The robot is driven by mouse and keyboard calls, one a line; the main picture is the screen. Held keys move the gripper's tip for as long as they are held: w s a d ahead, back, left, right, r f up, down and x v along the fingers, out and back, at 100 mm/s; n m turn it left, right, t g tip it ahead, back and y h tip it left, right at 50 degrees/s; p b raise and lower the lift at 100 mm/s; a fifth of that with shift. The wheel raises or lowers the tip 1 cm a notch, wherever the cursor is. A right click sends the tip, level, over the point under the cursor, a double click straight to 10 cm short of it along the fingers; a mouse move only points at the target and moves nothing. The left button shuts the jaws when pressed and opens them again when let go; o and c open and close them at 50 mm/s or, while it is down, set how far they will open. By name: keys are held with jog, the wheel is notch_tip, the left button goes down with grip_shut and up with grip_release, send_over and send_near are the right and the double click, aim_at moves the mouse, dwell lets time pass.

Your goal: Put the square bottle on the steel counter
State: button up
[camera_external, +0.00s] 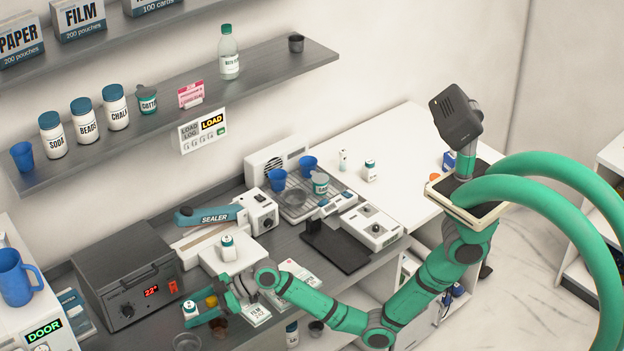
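My gripper (199,309) is low over the grey steel counter (290,242), at the front, right of the dark oven. Its two teal fingers point left and stand apart. A small white bottle with a teal cap (189,312) shows between or just beyond the fingertips; I cannot tell whether they touch it. A yellow-orange round thing (211,301) shows between the fingers. Another white bottle with a teal cap (228,252) stands on a white device behind the gripper. A third one (370,174) stands on the white counter. I cannot tell which bottle is square.
A dark oven (125,275) stands left of my gripper and a sealer (210,218) behind it. A clear dish (187,342) lies in front. A tray with blue cups (300,196) and a scale (372,226) stand farther right. The white counter (395,135) is largely clear.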

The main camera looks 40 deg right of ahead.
jog(key=shift+r, duration=0.2)
jog(key=v, duration=1.2)
dwell(0.4)
